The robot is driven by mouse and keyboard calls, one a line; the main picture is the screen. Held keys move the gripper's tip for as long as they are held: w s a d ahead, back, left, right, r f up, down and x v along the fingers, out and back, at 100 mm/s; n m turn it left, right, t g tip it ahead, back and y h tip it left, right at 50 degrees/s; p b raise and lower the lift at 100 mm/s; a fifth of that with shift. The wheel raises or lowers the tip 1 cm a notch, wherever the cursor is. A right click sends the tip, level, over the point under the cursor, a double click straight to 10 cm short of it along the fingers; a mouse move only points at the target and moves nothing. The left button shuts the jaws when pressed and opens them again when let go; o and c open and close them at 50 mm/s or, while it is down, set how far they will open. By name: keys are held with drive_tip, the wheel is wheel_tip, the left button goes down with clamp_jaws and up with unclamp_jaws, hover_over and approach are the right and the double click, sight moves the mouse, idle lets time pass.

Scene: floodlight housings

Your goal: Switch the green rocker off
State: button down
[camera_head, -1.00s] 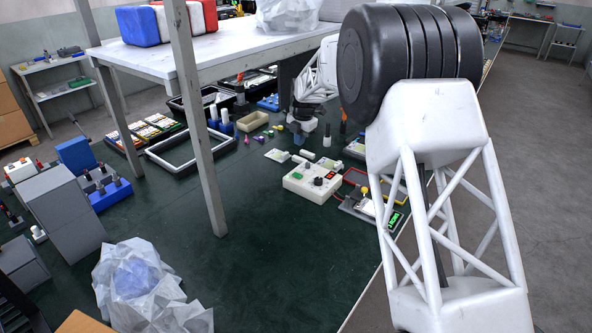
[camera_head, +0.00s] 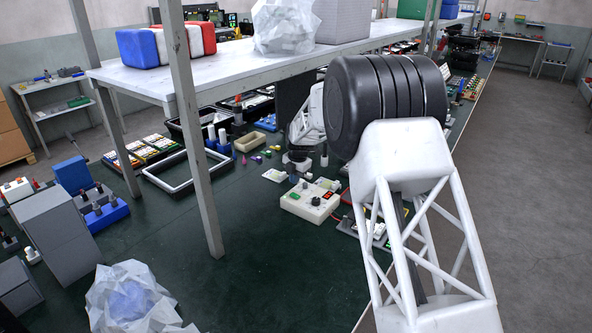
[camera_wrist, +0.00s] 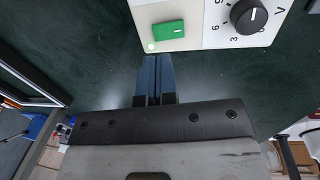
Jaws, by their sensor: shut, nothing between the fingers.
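The green rocker (camera_wrist: 168,30) sits on the pale front panel of a box, near its lower left corner in the wrist view. In the head view it is a small green patch (camera_head: 294,196) on the white control box (camera_head: 297,207). My gripper (camera_wrist: 152,57) is shut and empty, its two blue fingers together. The fingertips show just below the panel's edge and the rocker in the wrist view. I cannot tell whether they touch the box. In the head view the fingers are hard to make out.
A black dial (camera_wrist: 248,16) with printed numbers is right of the rocker. A small pale lamp (camera_wrist: 151,46) lies below the rocker's left end. A table leg (camera_head: 200,170) stands left of the box. Crumpled plastic (camera_head: 130,298) lies at the front left; dark green surface between is clear.

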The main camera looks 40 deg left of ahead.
sight(293, 194)
drive_tip(key=shift+a+f, duration=0.2)
drive_tip(key=shift+f, duration=1.2)
drive_tip(key=shift+a+f, duration=0.15)
drive_tip(key=shift+f, duration=1.25)
drive_tip(key=shift+a+f, duration=0.1)
